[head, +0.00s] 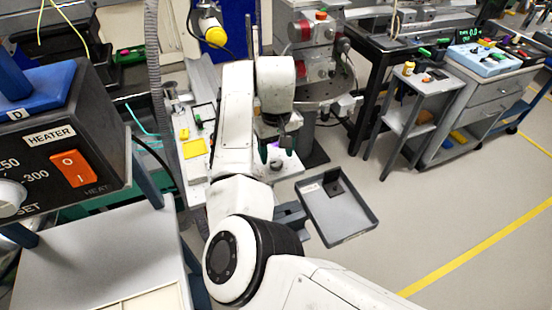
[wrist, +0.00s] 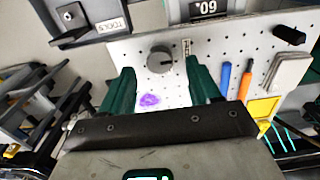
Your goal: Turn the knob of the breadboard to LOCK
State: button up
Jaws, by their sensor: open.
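The breadboard (wrist: 130,47) is a white perforated panel in the wrist view, and a bare part of it shows by my arm in the head view (head: 290,169). Its knob (wrist: 160,60) is round and dark grey, with a small label strip beside it too small to read. My gripper (wrist: 163,92) has two green fingers, spread apart and empty, with the knob between and just beyond the tips. I cannot tell whether they touch the board.
A purple item (wrist: 150,100) lies on the board between the fingers. A blue tool (wrist: 225,78), an orange tool (wrist: 245,82) and a yellow frame (wrist: 262,108) are to the right. A black peg (wrist: 289,35) stands at upper right. A grey tray (head: 345,222) adjoins the board.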

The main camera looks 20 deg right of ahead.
aim_at(277, 163)
jog(key=shift+f, duration=1.8)
jog(key=shift+c, duration=0.3)
jog(key=c, duration=1)
